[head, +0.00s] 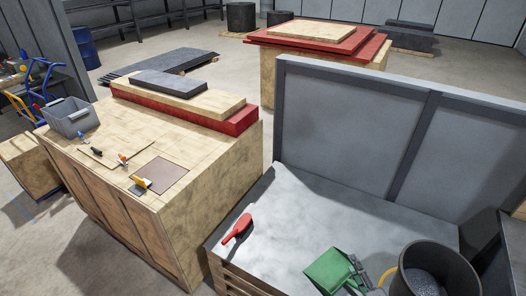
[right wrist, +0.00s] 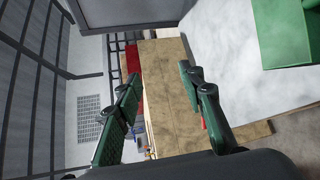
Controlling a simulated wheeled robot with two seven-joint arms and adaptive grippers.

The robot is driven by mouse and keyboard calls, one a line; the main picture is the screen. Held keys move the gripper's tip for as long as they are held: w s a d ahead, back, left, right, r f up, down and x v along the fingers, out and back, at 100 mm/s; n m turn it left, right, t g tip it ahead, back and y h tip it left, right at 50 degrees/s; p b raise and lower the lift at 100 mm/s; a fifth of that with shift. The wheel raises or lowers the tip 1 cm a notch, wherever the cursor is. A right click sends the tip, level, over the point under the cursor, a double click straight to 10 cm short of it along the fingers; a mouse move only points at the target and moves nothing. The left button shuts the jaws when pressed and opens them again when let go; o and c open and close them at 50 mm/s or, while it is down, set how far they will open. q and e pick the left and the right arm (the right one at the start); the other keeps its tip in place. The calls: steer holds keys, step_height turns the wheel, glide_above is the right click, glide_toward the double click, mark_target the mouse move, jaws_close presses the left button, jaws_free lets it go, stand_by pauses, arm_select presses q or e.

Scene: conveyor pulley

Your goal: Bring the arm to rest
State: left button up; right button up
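My right gripper (right wrist: 160,73) is open in the right wrist view, with its two dark green fingers spread apart and nothing between them. Beyond the fingers, the wooden workbench shows. In the head view, a small part of my right gripper (head: 361,279) appears at the bottom edge, beside a green dustpan-like thing (head: 328,271). I cannot tell whether they touch. In the wrist view, a green thing (right wrist: 291,35) lies at the top right, apart from the fingers. My left gripper is not in view.
A pale metal-topped table (head: 290,215) carries a red-handled tool (head: 237,229). A dark bucket (head: 435,268) stands at the bottom right. A grey panel (head: 400,135) rises behind. The workbench (head: 215,165) holds a grey bin (head: 70,120) and several small tools.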

steer(key=s+d+f+m+g+h, duration=0.55)
steer(key=s+d+f+m, duration=0.35)
steer(key=m, duration=0.5)
steer(key=s+a+f+m+g+y, duration=0.1)
steer(key=s+a+f+m+g, duration=0.3)
steer(key=s, duration=0.5)
steer(key=s+a+f+m+g+y, duration=0.2)
steer(key=s+f+m+g, duration=0.15)
steer(key=s+f, duration=0.35)
step_height(320, 180, down, 26)
steer(key=s+a, duration=0.1)
steer(key=s, duration=0.2)
steer(key=s+f+g, duration=0.1)
steer(key=s+f, duration=1.7)
steer(key=s, duration=0.1)
steer(key=shift+s+a+f+n+g, duration=0.2)
steer(key=shift+a+f+n+g, duration=0.05)
steer(key=shift+n+g, duration=0.2)
